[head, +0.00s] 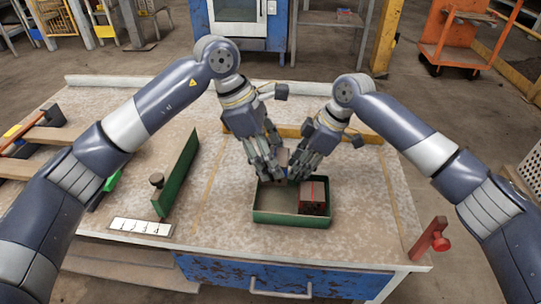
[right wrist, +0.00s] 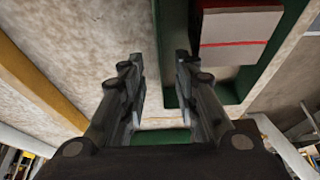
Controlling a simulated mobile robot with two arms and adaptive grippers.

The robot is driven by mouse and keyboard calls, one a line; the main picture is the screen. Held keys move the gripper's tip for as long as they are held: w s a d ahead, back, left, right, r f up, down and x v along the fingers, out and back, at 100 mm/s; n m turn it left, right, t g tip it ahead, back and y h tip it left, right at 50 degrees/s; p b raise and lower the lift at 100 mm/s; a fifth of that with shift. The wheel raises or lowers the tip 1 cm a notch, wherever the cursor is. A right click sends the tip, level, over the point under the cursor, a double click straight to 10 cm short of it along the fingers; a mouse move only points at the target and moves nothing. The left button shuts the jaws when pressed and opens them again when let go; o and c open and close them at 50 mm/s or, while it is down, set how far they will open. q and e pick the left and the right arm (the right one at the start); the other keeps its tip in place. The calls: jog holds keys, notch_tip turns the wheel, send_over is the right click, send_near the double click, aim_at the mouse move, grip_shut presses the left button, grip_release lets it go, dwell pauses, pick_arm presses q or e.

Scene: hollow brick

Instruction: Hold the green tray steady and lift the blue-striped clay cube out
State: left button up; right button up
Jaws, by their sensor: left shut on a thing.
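The green tray (head: 258,216) sits on the worn table and also shows in the right wrist view (right wrist: 171,75). A red-striped block (head: 312,199) stands in its right part; its striped side shows in the right wrist view (right wrist: 237,38). My left gripper (head: 273,174) is at the tray's back wall, seemingly shut on it; its fingertips are partly hidden. My right gripper (head: 298,172) is close beside it over the back of the tray. Its jaws (right wrist: 160,65) are apart with nothing seen gripped. A brownish piece (head: 283,157) shows between the grippers. I cannot make out blue stripes.
A tall green panel (head: 178,172) with a dark knob stands left of the tray. A white numbered plate (head: 141,227) lies at the front edge. A red clamp (head: 430,238) is at the front right corner. The tabletop right of the tray is clear.

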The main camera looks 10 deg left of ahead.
jog(key=v, duration=0.7)
jog(key=w+d+f+n+t+y, duration=0.1)
jog(key=w+d+n+t+y, duration=0.25)
jog(key=d+t, duration=0.65)
jog(key=s+d+f+m+h, duration=0.3)
jog(key=d+f, duration=0.1)
jog(key=d, duration=0.5)
jog(key=s+d+f+m+h, duration=0.3)
jog(key=d+f+h, duration=0.1)
jog(key=d, duration=0.6)
jog(key=shift+s+f+g, duration=0.3)
jog(key=shift+f, duration=0.05)
pick_arm(q)
jog(key=shift+s, duration=0.1)
pick_arm(e)
jog(key=shift+s+m+h, duration=0.1)
jog(key=shift+m+h, duration=0.15)
